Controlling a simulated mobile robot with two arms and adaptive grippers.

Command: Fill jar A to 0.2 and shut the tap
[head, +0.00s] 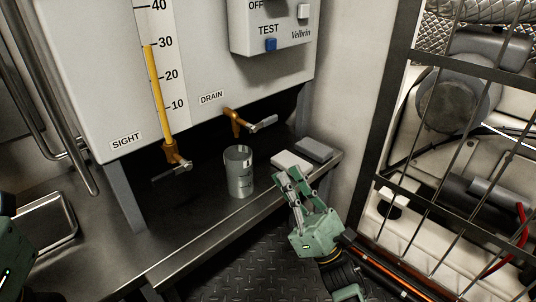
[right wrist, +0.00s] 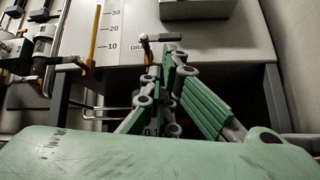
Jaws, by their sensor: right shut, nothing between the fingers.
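A grey cylindrical jar (head: 239,177) stands upright on the metal bench below the drain tap (head: 235,121); I cannot read a letter on it or tell a liquid level inside. The drain tap has a brass body and a grey lever (head: 264,124) pointing right. No stream shows between tap and jar. My right gripper (head: 287,177) is shut and empty, in front of the bench edge, right of the jar and apart from it. In the right wrist view its fingers (right wrist: 172,52) overlap the drain tap's lever (right wrist: 162,37). My left gripper (head: 12,250) is mostly cut off at the left edge.
A sight tube (head: 153,90) with a scale shows yellow up to about 30; its own tap (head: 178,162) is below. A control box (head: 271,30) has a blue TEST button. A barred frame (head: 391,110) stands at right.

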